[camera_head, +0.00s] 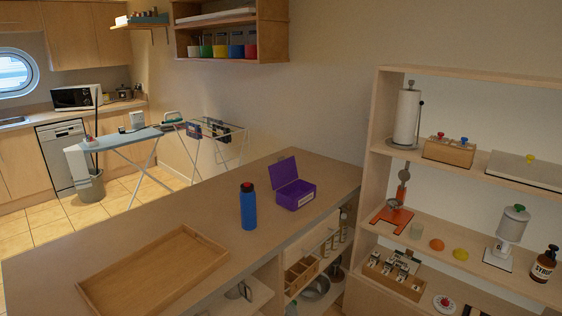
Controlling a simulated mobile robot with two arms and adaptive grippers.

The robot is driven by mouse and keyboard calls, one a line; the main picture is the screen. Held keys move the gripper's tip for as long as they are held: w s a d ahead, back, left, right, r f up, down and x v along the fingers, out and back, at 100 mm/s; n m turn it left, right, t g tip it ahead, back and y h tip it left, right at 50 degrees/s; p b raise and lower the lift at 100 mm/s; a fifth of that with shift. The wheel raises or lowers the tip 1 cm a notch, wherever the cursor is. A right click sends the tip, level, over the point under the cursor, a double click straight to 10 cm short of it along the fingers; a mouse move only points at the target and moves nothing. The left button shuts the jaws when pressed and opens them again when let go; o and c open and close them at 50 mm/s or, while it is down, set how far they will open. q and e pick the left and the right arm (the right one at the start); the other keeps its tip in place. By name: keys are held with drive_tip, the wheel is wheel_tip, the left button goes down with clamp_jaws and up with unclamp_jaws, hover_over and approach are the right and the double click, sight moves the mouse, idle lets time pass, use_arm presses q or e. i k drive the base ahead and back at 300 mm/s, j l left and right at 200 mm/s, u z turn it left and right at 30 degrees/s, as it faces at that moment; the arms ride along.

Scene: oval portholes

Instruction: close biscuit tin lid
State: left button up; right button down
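A purple biscuit tin (293,199) stands on the wooden counter, right of the middle of the head view. Its purple lid (283,172) is raised and tilted back at the tin's far left edge. A pale label shows on the tin's front. Part of the tin's inside shows as a dark opening. Neither of my grippers is in the head view.
A blue bottle with a red cap (248,207) stands on the counter (180,235) just left of the tin. An empty wooden tray (152,272) lies at the counter's near left. A shelf unit (376,150) with several items rises at the right.

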sight(283, 172)
drive_tip(key=i+l+u, duration=0.45)
drive_tip(key=i+l, duration=0.4)
drive_tip(key=l, duration=0.1)
